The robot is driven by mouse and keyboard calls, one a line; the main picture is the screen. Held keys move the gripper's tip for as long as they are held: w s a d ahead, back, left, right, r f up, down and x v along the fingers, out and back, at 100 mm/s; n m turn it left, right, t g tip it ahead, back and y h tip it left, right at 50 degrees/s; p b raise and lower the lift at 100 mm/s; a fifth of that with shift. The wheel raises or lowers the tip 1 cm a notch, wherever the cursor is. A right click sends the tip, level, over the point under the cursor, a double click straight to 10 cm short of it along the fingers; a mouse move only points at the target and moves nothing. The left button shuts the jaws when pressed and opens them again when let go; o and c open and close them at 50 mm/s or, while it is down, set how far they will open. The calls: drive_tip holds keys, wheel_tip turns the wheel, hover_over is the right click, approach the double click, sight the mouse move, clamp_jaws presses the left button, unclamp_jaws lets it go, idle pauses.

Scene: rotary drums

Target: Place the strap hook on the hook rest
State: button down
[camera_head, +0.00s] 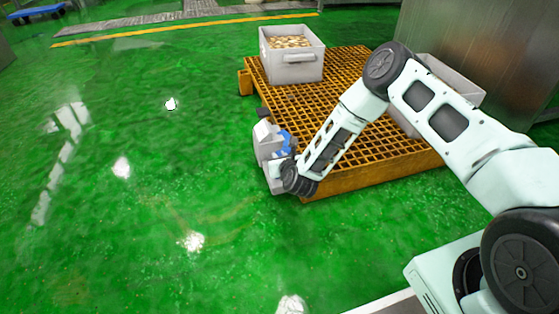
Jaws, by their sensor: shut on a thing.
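My gripper (264,128) is at the end of my arm, beside the left edge of the orange grated platform. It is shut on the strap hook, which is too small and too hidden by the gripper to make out. A small dark piece (263,113) shows at the far end of the gripper, against the platform's edge; I cannot tell whether it is a fingertip or part of the hook. I cannot pick out the hook rest in this view.
The orange grated platform (345,66) stands low on the wet green floor (120,215). A grey crate with light brown contents (293,70) sits at its far left. Another grey crate (455,82) is partly behind my arm. A metal wall (490,50) stands at right.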

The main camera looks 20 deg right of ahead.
drive_tip(key=shift+r, duration=0.1)
drive_tip(key=c, duration=1.4)
unclamp_jaws()
drive_tip(key=shift+o, duration=0.2)
